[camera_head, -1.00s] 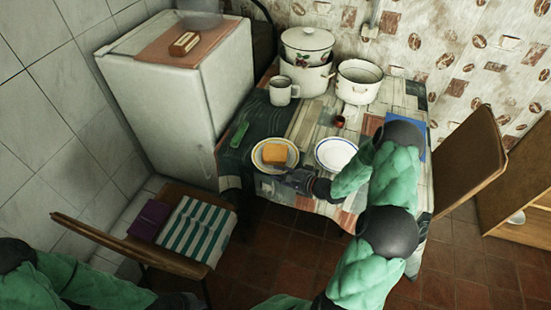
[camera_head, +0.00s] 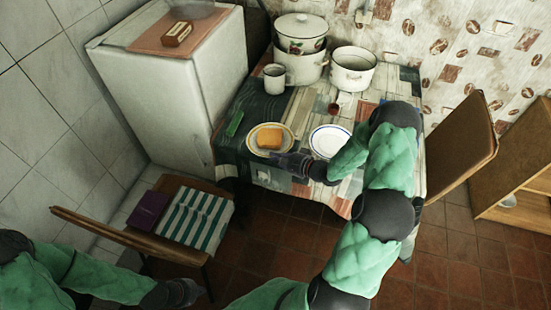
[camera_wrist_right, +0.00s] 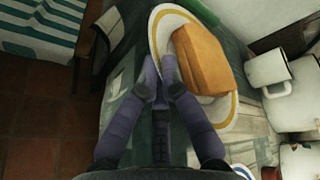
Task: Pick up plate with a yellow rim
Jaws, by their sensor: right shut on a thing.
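The plate with a yellow rim (camera_head: 251,141) is at the table's front left in the head view, with an orange-yellow block of food (camera_head: 269,138) on it. It also shows in the right wrist view (camera_wrist_right: 157,38). My right gripper (camera_head: 279,159) is shut on the plate's near rim; its fingers (camera_wrist_right: 161,78) meet at the rim in the wrist view. I cannot tell whether the plate is clear of the tabletop. My left gripper (camera_head: 182,293) is low at the bottom left, away from the table, empty as far as I see; its fingers are too small to judge.
A blue-rimmed white plate (camera_head: 329,142) lies right of the yellow-rimmed one, near my right forearm. A white mug (camera_head: 275,78), stacked pots (camera_head: 300,64) and an open pot (camera_head: 352,74) stand behind. A green item (camera_head: 234,123) lies at left. Chairs flank the table.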

